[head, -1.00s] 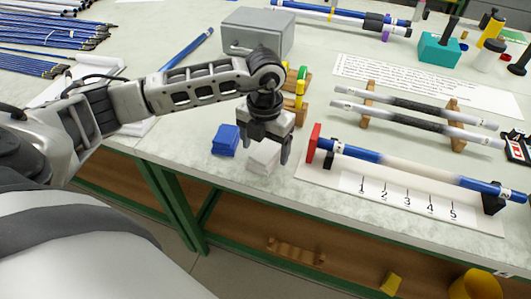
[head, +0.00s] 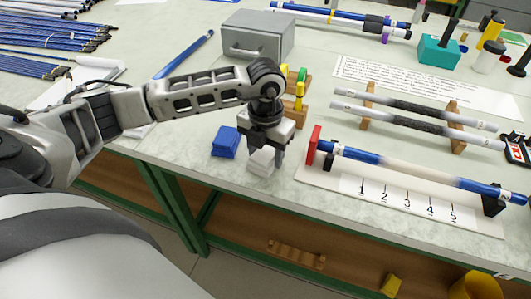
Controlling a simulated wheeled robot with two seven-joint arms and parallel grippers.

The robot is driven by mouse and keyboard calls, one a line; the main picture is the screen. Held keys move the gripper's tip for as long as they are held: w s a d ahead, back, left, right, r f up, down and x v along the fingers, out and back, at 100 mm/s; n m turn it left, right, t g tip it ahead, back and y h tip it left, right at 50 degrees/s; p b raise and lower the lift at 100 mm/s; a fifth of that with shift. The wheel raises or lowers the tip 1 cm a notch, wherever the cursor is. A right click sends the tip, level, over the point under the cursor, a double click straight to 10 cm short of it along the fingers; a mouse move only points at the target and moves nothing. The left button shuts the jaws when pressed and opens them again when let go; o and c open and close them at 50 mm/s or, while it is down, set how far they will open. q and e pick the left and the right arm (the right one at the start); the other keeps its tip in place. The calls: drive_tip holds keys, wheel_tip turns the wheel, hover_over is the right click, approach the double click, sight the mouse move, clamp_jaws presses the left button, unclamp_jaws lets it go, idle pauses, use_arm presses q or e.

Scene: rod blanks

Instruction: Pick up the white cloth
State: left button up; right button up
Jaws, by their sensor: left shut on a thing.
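The white cloth (head: 262,161) is a small folded block near the front edge of the table, just right of a blue folded cloth (head: 226,142). My left gripper (head: 264,155) points down over the white cloth and is shut on it, with its fingers on either side. The gripper hides the cloth's upper part. The cloth appears to be at table level; I cannot tell whether it touches the surface. My right gripper is not in view.
Right of the gripper, a blue and white rod (head: 400,168) lies in a numbered fixture with a red end plate (head: 313,145). Two grey rods rest on wooden stands behind it. A grey box (head: 258,36) stands behind the arm. The table's front edge is close.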

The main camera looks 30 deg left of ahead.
sight(266, 152)
use_arm(q)
drive_tip(key=shift+r, duration=0.4)
wheel_tip(266, 152, up, 2)
drive_tip(key=shift+r, duration=0.2)
drive_tip(key=s+a+r+b, duration=0.2)
drive_tip(key=s+a+r, duration=0.2)
drive_tip(key=s+r, duration=0.5)
drive_tip(key=s, duration=0.4)
drive_tip(key=shift+s+r, duration=0.25)
drive_tip(key=shift+r, duration=0.1)
